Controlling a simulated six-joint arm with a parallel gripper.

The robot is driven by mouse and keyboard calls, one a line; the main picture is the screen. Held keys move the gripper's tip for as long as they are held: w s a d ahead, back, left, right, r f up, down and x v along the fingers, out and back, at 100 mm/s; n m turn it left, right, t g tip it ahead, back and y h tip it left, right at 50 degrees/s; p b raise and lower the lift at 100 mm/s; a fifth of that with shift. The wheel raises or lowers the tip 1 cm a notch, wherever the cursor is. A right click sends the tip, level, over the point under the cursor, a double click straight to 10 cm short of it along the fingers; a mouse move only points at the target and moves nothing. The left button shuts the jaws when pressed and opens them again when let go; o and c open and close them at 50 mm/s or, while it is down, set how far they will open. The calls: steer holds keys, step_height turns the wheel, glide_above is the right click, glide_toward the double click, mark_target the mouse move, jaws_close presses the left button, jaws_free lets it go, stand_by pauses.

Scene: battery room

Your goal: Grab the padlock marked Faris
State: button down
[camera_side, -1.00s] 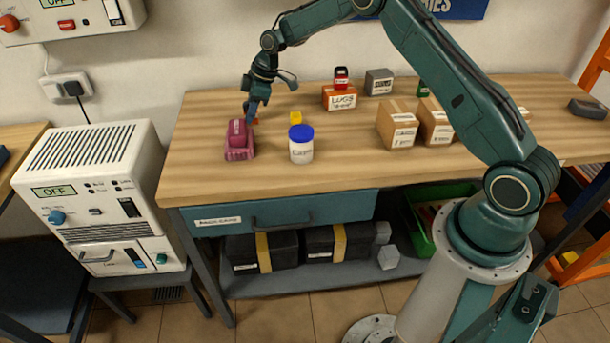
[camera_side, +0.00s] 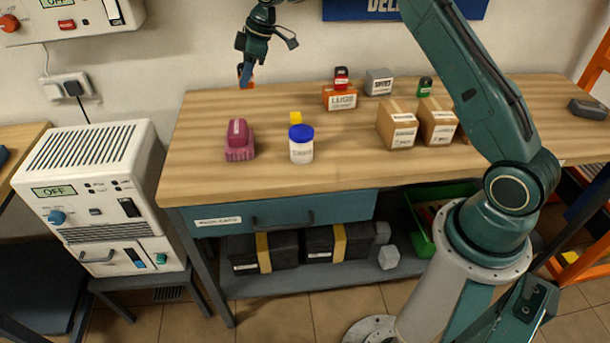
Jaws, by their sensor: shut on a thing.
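My gripper (camera_side: 246,78) is raised above the back left of the workbench. It is shut on a small orange thing (camera_side: 248,85), probably a padlock, mostly hidden by the fingers. Other small padlock-like things stand around: a red one (camera_side: 341,78) on the orange LUGS box (camera_side: 340,98), a green one (camera_side: 425,87) behind the cartons, and a yellow one (camera_side: 295,118) behind the blue-lidded jar. The name Faris cannot be read on any of them.
On the workbench (camera_side: 350,170) are a maroon tool-like thing (camera_side: 238,141), a white jar (camera_side: 301,150) with a blue lid, two cartons (camera_side: 397,130), a grey box (camera_side: 379,82) and a dark block (camera_side: 587,109). The back left of the top is clear below my gripper.

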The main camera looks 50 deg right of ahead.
step_height(320, 180, up, 9)
steer(key=shift+r, duration=0.1)
stand_by(0.3)
